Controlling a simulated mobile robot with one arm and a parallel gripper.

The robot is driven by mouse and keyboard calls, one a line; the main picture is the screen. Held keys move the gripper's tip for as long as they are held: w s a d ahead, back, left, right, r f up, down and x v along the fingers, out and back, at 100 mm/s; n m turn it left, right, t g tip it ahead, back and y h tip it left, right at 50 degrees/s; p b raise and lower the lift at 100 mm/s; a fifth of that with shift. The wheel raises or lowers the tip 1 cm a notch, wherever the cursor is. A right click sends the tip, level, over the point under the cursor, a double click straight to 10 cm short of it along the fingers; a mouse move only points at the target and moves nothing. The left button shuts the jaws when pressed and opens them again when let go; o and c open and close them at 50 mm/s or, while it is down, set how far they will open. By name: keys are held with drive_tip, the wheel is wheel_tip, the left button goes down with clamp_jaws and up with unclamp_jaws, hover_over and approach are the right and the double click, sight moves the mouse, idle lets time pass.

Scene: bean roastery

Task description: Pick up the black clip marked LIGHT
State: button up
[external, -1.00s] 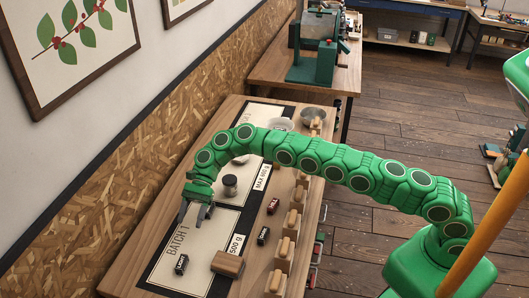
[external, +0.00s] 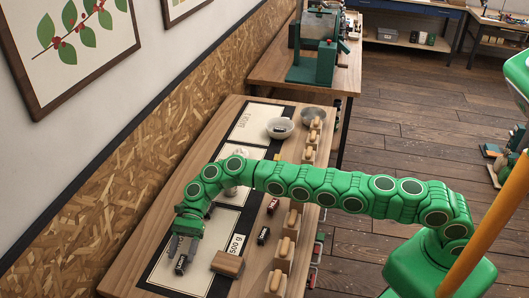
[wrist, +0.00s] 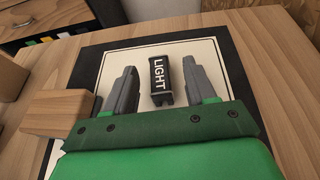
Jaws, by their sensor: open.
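The black clip marked LIGHT (wrist: 161,80) lies on the cream panel of the dark-bordered mat (wrist: 208,50). In the wrist view it sits between the two grey fingers of my gripper (wrist: 160,88), with a gap on each side. My gripper is open and empty. In the external view my gripper (external: 183,248) is low over the near end of the mat, and the clip (external: 181,265) shows partly at the fingertips. I cannot tell the exact height of the fingers over the mat.
A wooden block (external: 227,263) stands right of the clip, beside the 500 g label (external: 236,244). Other small clips, one black (external: 263,235) and one dark red (external: 272,206), lie along the right side, near several wooden holders (external: 284,252). A white bowl (external: 280,127) stands farther back.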

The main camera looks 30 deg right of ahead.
sight(180, 263)
drive_tip(key=shift+f+x, duration=0.25)
drive_tip(key=shift+x, duration=2.15)
drive_tip(key=shift+d, duration=0.15)
drive_tip(key=shift+c, duration=0.3)
drive_tip(key=c, duration=1)
